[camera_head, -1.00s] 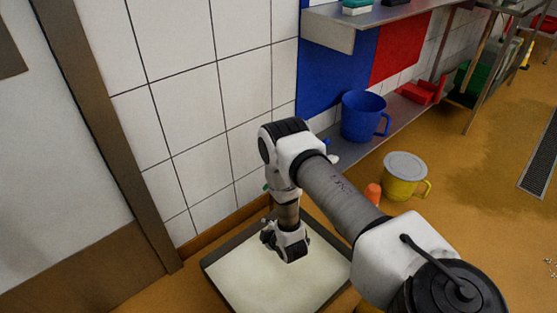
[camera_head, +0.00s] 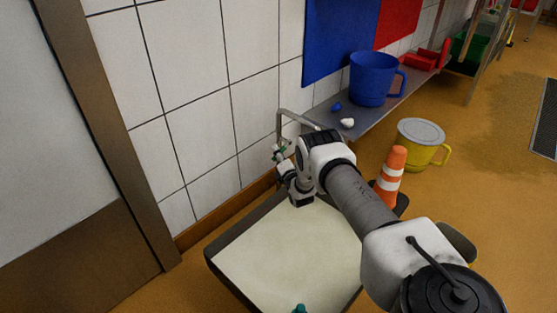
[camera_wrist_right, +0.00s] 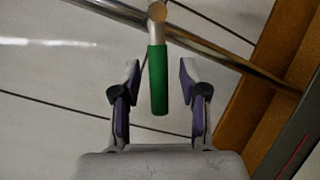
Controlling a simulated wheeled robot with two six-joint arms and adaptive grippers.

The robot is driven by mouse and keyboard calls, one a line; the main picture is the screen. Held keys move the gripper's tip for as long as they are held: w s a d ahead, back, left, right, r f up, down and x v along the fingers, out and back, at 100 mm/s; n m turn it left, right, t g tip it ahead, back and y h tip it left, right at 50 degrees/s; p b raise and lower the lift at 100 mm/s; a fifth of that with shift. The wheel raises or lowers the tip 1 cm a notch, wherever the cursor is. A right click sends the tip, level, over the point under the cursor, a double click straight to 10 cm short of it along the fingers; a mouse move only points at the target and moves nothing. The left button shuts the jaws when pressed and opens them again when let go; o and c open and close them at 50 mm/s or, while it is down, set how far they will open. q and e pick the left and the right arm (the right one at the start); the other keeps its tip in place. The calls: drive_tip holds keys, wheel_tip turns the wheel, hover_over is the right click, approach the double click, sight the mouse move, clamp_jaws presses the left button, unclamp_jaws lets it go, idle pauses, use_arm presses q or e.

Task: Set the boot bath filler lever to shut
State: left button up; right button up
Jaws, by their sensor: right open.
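The boot bath (camera_head: 262,262) is a dark-rimmed tray of pale liquid on the floor by the wall. A metal pipe (camera_head: 291,114) stands at its far end. The green filler lever (camera_head: 277,153) is small and partly hidden in the head view. In the right wrist view the green lever (camera_wrist_right: 158,80) sticks out from a metal pipe (camera_wrist_right: 205,45) toward my gripper. My right gripper (camera_wrist_right: 159,80) is open, with one finger on each side of the lever and visible gaps between. It also shows in the head view (camera_head: 280,162). My left gripper is not in view.
A low metal shelf (camera_head: 388,103) along the wall holds a blue jug (camera_head: 375,78). An orange-and-white cone (camera_head: 391,172) and a yellow bucket with a grey lid (camera_head: 424,152) stand on the floor at right. A teal thing (camera_head: 300,308) shows at the bottom edge.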

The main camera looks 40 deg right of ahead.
drive_tip(key=shift+w+r, duration=0.1)
drive_tip(key=shift+w, duration=0.05)
clamp_jaws()
wheel_tip(320, 180, up, 3)
drive_tip(key=m+p, duration=0.1)
drive_tip(key=p, duration=0.1)
drive_tip(key=m+g+y+p, duration=0.1)
drive_tip(key=m+p, duration=0.1)
drive_tip(key=p, duration=0.1)
drive_tip(key=shift+a+f, duration=0.15)
drive_tip(key=shift+f, duration=0.05)
drive_tip(key=shift+m+g+p, duration=0.3)
drive_tip(key=shift+m+p, duration=0.05)
drive_tip(key=shift+m, duration=0.05)
drive_tip(key=shift+f, duration=0.2)
unclamp_jaws()
